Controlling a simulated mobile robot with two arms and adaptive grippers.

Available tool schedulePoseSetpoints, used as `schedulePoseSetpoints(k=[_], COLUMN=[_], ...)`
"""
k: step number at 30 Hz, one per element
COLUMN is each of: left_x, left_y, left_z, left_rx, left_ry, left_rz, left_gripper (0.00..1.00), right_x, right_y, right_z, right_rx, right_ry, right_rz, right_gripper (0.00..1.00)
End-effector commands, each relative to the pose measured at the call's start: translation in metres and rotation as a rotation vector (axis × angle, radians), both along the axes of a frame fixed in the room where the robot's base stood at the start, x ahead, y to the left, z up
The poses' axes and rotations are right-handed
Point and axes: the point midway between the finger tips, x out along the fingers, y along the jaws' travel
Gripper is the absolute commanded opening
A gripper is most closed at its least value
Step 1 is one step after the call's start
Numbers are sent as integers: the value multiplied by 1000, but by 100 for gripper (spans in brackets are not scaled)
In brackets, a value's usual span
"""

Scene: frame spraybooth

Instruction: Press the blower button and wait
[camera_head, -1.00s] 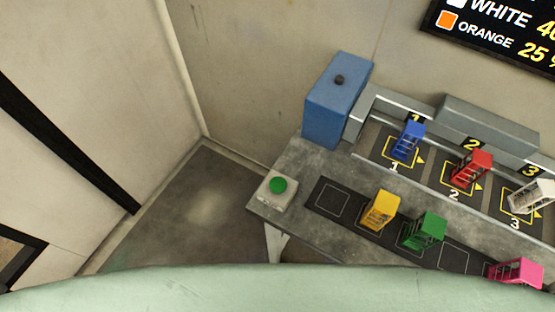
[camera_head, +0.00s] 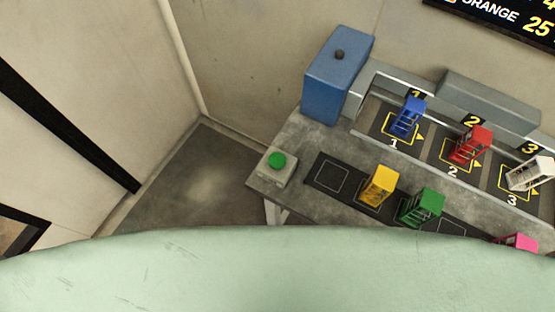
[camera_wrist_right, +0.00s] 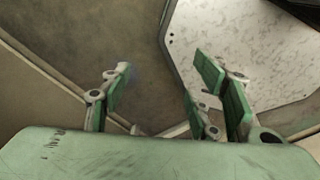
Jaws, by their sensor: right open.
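The blower button is likely the green round button (camera_head: 277,160) on a pale box at the left front corner of the grey workbench (camera_head: 290,136). Its label, if any, is not readable. In the head view no gripper shows; a pale green part of my own body fills the bottom. In the right wrist view my right gripper (camera_wrist_right: 160,85) is open and empty, its fingers spread wide. The button does not show in that view.
Blue (camera_head: 408,118), red (camera_head: 470,146) and white (camera_head: 529,174) frames stand on numbered spots. Yellow (camera_head: 379,186), green (camera_head: 421,207) and pink (camera_head: 516,242) frames stand on the front strip. A blue box (camera_head: 337,80) is at the back left. Floor left of the bench is clear.

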Motion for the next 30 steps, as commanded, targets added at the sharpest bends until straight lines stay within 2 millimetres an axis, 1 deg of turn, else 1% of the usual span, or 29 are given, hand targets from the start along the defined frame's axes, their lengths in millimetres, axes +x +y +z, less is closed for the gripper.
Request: schedulePoseSetpoints(k=[11, 30], left_x=[0, 0], left_y=[0, 0], left_z=[0, 0], left_rx=[0, 0], left_ry=[-1, -1], left_rz=[0, 1], left_gripper=[59, 59], right_x=[0, 0], right_y=[0, 2], right_z=[0, 0], right_rx=[0, 2], right_ry=[0, 0], right_rz=[0, -1], right_gripper=[56, 0])
